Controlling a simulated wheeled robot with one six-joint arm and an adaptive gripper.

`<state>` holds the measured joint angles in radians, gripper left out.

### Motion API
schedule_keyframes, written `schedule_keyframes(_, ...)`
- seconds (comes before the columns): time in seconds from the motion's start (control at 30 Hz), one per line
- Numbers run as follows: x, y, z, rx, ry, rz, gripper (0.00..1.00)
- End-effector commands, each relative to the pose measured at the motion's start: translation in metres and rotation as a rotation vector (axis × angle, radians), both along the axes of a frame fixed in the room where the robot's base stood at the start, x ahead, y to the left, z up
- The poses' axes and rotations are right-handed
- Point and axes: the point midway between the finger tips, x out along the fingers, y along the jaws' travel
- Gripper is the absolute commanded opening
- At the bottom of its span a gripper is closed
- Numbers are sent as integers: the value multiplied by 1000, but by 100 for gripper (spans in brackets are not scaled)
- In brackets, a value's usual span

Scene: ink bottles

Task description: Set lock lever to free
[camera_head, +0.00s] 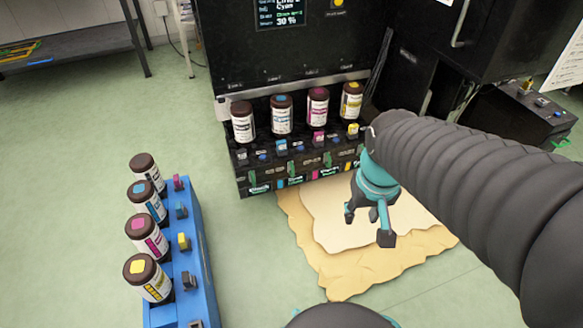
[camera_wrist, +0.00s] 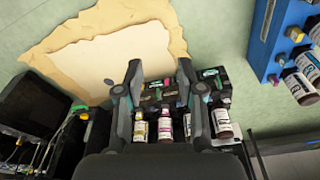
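The black ink machine (camera_head: 300,80) has a row of bottles on its front ledge: one with a dark cap (camera_head: 242,122), one cyan (camera_head: 282,114), one magenta (camera_head: 317,106) and one yellow (camera_head: 351,101). Small lever-like knobs stand before them: grey (camera_head: 242,155), blue (camera_head: 282,147), magenta (camera_head: 319,138) and yellow (camera_head: 353,129). Which is the lock lever, and its setting, I cannot tell. My gripper (camera_head: 368,222) is open and empty, in front of the ledge's right part. In the wrist view my gripper (camera_wrist: 160,72) has its fingers spread, with the bottles beyond them.
A blue rack (camera_head: 198,255) with several capped bottles and coloured knobs stands at the lower left. A torn tan sheet (camera_head: 335,265) lies on the floor below my gripper. A black box (camera_head: 535,110) is at the right. The green floor between rack and machine is clear.

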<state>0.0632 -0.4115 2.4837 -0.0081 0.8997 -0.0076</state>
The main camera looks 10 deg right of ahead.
Motion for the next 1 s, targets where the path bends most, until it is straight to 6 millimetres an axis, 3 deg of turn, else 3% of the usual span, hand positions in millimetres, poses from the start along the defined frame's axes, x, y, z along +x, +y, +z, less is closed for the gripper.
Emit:
schedule_keyframes(0.03,4,-3,-19,-2,46,-4,38)
schedule_keyframes(0.43,57,-32,-132,-46,171,14,38)
schedule_keyframes(1.0,148,-58,-330,-59,19,159,38)
